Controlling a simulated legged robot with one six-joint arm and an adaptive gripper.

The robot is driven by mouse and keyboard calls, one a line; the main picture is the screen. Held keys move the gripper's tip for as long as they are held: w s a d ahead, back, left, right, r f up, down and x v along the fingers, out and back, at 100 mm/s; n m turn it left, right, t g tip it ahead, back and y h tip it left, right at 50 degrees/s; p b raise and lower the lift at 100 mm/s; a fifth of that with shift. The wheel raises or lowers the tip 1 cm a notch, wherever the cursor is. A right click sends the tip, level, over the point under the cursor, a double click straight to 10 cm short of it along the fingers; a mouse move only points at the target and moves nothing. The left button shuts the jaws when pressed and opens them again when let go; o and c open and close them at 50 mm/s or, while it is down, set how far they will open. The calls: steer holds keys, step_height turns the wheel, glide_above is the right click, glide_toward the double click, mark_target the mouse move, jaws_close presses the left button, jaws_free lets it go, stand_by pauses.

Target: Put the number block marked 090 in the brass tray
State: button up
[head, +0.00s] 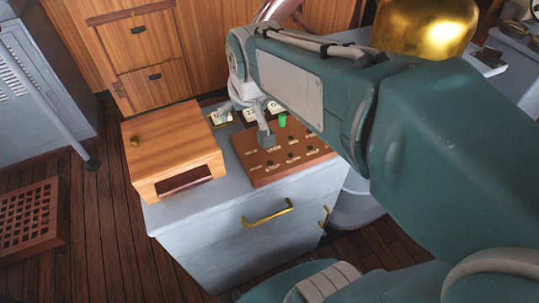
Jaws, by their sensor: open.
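Small white number blocks with dark marks, one in the middle (249,114) and one to its right (274,107), stand in a row at the back of the grey cabinet top. Their numbers are too small to read, so I cannot tell which is 090. My gripper (246,124) is open above the row, with one grey finger over the brown board's back edge. It holds nothing that I can see.
A wooden box (172,146) stands at left. The grey cabinet (235,228) has brass handles. My arm hides the right side.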

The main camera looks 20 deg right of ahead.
steer(key=s+f, duration=0.1)
steer(key=s, duration=1.2)
steer(key=shift+s+f, duration=0.3)
steer(key=shift+s, duration=0.05)
stand_by(0.4)
